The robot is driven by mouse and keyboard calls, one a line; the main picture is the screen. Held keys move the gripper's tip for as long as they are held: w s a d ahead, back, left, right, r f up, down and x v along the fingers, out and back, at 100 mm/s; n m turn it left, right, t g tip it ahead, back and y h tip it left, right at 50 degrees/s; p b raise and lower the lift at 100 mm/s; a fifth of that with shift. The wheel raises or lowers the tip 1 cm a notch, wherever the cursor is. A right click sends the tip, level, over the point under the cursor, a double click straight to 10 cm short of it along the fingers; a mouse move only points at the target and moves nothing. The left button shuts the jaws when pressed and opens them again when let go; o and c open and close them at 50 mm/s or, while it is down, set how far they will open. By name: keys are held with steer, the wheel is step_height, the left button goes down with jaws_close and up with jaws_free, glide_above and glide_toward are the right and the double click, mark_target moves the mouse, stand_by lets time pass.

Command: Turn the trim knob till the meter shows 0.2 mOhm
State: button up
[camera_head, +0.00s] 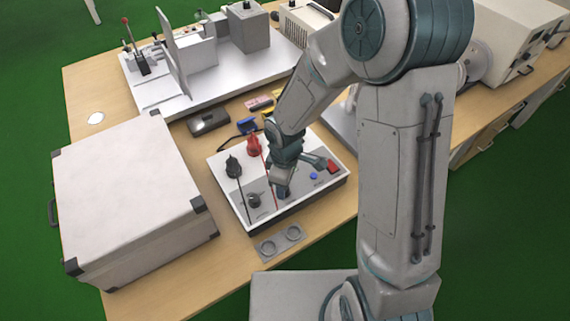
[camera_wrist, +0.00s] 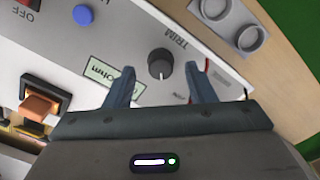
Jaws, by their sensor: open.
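The trim knob (camera_wrist: 160,64) is a small dark round knob beside the printed word TRIM in the wrist view. My gripper (camera_wrist: 162,88) is open, with one finger on each side of the knob and a gap on both sides; I cannot tell its height above the panel. The meter (camera_wrist: 112,74) is a pale greenish display beside the knob, partly behind a finger; "Ohm" is legible but its number is not.
A grey two-ring holder (camera_head: 280,241) lies in front. A large white case (camera_head: 130,195) stands to the left.

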step_height(320, 180, up, 12)
steer(key=shift+r, duration=0.2)
steer(key=shift+d+p, duration=0.1)
steer(key=shift+p, duration=0.2)
stand_by(0.3)
steer(key=s+d+r+m+t, duration=0.3)
steer(key=s+d+r+m, duration=0.7)
steer(key=d+m, duration=0.4)
steer(key=shift+s+r, duration=0.15)
steer(key=shift+s, duration=0.5)
steer(key=shift+d, duration=0.1)
stand_by(1.9)
